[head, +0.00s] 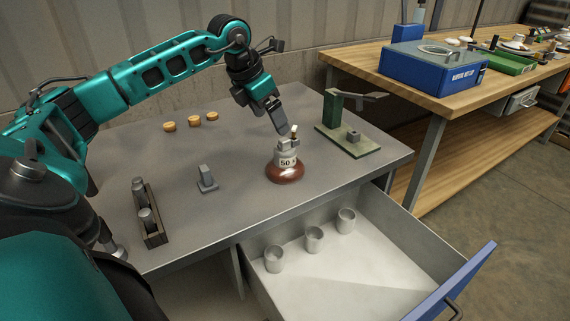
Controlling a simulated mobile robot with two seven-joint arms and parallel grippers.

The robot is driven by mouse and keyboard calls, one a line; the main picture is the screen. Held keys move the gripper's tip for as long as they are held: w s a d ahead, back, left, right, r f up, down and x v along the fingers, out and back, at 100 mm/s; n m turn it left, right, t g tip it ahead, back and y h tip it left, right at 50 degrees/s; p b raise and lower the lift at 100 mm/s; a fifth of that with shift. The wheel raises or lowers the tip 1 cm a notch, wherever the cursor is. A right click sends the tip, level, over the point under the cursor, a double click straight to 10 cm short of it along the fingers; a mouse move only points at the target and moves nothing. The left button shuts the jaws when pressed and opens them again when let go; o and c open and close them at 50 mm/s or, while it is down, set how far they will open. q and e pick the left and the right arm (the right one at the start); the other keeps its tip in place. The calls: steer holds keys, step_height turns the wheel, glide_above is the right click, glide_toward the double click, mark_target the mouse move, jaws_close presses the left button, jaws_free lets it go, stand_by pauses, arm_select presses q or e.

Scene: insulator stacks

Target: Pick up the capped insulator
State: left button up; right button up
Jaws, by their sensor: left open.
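The capped insulator (284,173) stands upright on the grey table. It has a glossy red-brown flared base and a grey metal cap marked "50". My left gripper (286,131) reaches down from the upper left, with its fingertips at the top of the cap. It is open. I cannot tell whether the fingers touch the cap or stand around it. My right gripper is not in view.
A green stand (347,139) is at the back right. A small grey block (207,181) and a dark rack (154,232) with metal pieces stand left. Several corks (195,121) lie behind. The open drawer (375,281) in front holds cups (314,239).

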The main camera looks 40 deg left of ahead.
mark_target(285, 138)
arm_select(q)
steer(key=x, duration=0.6)
steer(key=shift+w+d+f, duration=0.1)
steer(key=shift+w+f, duration=0.1)
steer(key=shift+f, duration=0.05)
steer(key=shift+w+x, duration=0.2)
steer(key=shift+x, duration=1.1)
steer(key=shift+w+x, duration=0.15)
steer(key=shift+x, duration=1.1)
steer(key=shift+r, duration=0.15)
jaws_close()
steer(key=shift+w+r, duration=0.1)
steer(key=shift+r, duration=0.05)
